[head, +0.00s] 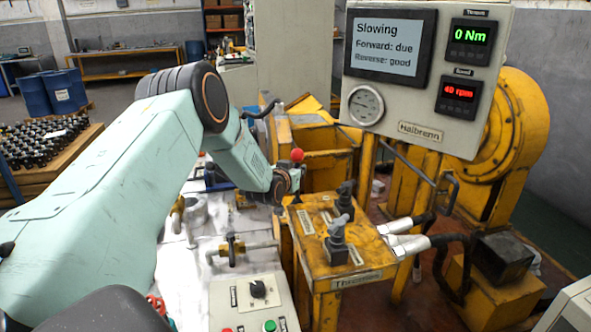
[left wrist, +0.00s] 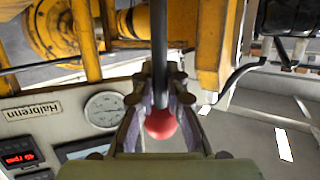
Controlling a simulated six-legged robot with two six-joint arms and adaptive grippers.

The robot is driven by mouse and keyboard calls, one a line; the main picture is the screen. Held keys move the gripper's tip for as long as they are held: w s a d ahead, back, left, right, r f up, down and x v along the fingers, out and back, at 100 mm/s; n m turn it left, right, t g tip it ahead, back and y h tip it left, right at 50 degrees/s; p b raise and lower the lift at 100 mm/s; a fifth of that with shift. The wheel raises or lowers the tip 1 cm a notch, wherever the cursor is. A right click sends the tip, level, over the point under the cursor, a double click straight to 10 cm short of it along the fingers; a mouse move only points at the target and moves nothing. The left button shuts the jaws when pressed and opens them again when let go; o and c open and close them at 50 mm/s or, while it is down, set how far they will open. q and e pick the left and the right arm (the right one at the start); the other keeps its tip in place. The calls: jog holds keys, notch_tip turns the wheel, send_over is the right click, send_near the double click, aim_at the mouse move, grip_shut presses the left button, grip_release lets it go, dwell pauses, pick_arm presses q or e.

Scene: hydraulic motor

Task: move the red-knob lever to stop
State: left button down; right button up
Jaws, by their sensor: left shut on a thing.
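The red-knob lever's red ball (head: 297,155) shows in the head view just above my left gripper (head: 292,182), at the back left of the yellow valve stand. In the left wrist view the lever's dark rod (left wrist: 160,50) runs down between the fingers of my left gripper (left wrist: 160,88). The red knob (left wrist: 160,124) sits between the fingers, closer to the palm. The gripper is shut on the lever. The gripper and wrist partly hide the lever's lower part in the head view. My right gripper is not in view.
A panel display (head: 387,45) reads "Slowing, Forward: due, Reverse: good"; meters beside it read 0 Nm and 40 rpm. Two dark-handled valves (head: 337,240) stand on the yellow stand (head: 325,275), right of the gripper. A button box (head: 250,300) lies at the front.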

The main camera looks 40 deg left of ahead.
pick_arm(q)
jog(key=c, duration=1.3)
grip_release()
jog(key=shift+c, duration=0.2)
jog(key=v, duration=1.2)
jog(key=shift+s+f, duration=0.1)
jog(key=shift+f, duration=0.05)
